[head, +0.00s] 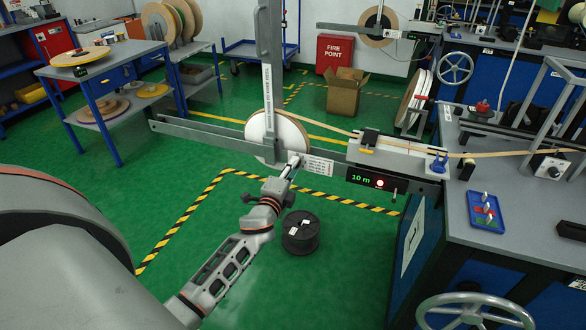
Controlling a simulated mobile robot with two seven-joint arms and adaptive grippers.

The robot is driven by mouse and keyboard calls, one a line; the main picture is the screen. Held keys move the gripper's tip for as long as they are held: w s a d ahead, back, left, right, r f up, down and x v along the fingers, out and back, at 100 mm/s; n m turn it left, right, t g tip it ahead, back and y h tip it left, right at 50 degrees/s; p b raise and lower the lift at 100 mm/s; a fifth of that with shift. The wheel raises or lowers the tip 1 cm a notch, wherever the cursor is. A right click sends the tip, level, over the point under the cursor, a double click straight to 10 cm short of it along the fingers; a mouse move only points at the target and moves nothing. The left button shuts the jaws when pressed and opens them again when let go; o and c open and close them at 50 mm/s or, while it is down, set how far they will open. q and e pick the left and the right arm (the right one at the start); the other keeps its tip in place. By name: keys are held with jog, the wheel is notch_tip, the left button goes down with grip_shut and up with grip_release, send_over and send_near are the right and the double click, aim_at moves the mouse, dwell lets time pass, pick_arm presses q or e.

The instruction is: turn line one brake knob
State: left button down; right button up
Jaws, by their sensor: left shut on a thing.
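My left gripper (294,162) reaches up from the lower left to the hub area of the white tape reel (262,131) on the near payoff stand. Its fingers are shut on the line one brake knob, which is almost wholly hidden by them. A grey upright arm (268,60) with lettering stands in front of the reel. A small printed label plate (318,164) is just right of the fingers. A tan tape runs from the reel to the right, over the payoff unit, whose display (366,179) reads 10 m. My right gripper is not in view.
A blue bench (520,215) with a blue tray (486,211) and a handwheel (476,312) stands at the right. A black spool (300,232) sits on the green floor below my gripper. Shelves (105,60) with reels are at the left.

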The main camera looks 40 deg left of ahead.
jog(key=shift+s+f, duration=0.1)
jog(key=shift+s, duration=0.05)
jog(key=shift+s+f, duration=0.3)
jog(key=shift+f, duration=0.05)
pick_arm(q)
jog(key=c, duration=1.8)
grip_release()
jog(key=shift+c, duration=0.2)
jog(key=v, duration=1.2)
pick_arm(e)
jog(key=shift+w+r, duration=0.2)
